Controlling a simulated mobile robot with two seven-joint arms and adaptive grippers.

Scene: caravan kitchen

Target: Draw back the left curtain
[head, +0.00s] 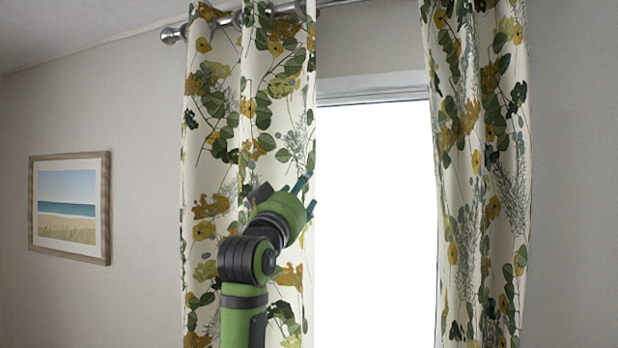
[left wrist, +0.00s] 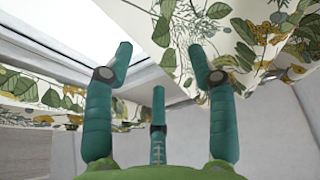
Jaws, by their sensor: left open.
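The left curtain (head: 210,130), cream with green leaves and yellow flowers, hangs from the rod on the left side of the window. Its inner edge runs along the left of the bright glass. My left gripper (head: 305,196) is in front of that inner edge, its arm rising from below; its fingertips are partly hidden by the wrist. In the left wrist view, my left gripper (left wrist: 165,70) has its teal fingers spread apart, with the left curtain (left wrist: 255,30) at and beyond the fingertips. I cannot tell whether they touch. My right gripper is not in view.
The right curtain (head: 485,190) hangs at the right of the window (head: 375,220). A metal curtain rod (head: 174,34) runs along the top. A framed beach picture (head: 70,206) hangs on the left wall, with bare wall between it and the left curtain.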

